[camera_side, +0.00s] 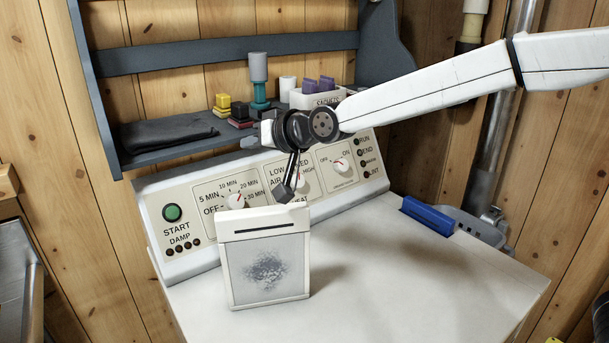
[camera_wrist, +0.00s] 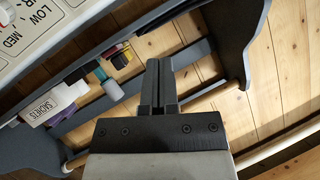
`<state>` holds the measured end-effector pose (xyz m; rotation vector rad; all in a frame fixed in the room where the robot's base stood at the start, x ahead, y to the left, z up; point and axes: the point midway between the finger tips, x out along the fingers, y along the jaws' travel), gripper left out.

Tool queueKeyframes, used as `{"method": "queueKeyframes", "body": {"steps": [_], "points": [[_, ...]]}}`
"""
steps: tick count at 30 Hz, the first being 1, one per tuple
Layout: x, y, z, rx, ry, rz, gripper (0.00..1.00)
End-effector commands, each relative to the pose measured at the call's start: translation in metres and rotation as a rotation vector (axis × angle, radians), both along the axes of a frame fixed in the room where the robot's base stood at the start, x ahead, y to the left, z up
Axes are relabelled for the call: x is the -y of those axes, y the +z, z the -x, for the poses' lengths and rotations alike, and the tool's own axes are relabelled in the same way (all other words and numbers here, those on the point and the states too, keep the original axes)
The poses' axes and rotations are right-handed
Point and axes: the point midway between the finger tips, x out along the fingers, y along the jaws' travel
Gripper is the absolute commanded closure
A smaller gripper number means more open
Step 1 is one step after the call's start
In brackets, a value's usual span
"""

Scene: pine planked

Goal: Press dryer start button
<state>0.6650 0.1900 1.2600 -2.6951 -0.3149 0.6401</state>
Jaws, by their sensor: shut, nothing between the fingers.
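The green START button (camera_side: 172,212) sits at the left end of the dryer's sloped control panel (camera_side: 151,229). It is unobstructed in the side view and out of sight in the wrist view. My gripper (camera_side: 249,142) is above the panel's top edge, in front of the shelf, well right of and higher than the button and apart from it. In the wrist view its two dark fingers (camera_wrist: 158,64) are together with nothing held, in front of the shelf and planked wall.
A white lint filter (camera_side: 265,220) stands before the panel, right of the button. Panel knobs include the timer dial (camera_side: 236,200). The shelf (camera_side: 160,152) behind holds a dark cloth, colored blocks and a sachet box (camera_wrist: 50,103). A blue object (camera_side: 428,214) lies at the dryer's right edge. The white top is mostly clear.

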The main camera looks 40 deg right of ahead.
Motion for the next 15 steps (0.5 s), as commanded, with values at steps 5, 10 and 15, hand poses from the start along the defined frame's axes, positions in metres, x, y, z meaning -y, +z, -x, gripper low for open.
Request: {"method": "queueKeyframes", "body": {"steps": [5, 10, 15], "points": [[-0.047, 0.037, -0.022, 0.103, -0.011, -0.203, 1.00], [-0.088, 0.055, -0.037, 0.155, -0.060, -0.507, 1.00], [-0.112, 0.050, -0.046, 0.159, -0.123, -0.792, 1.00]]}}
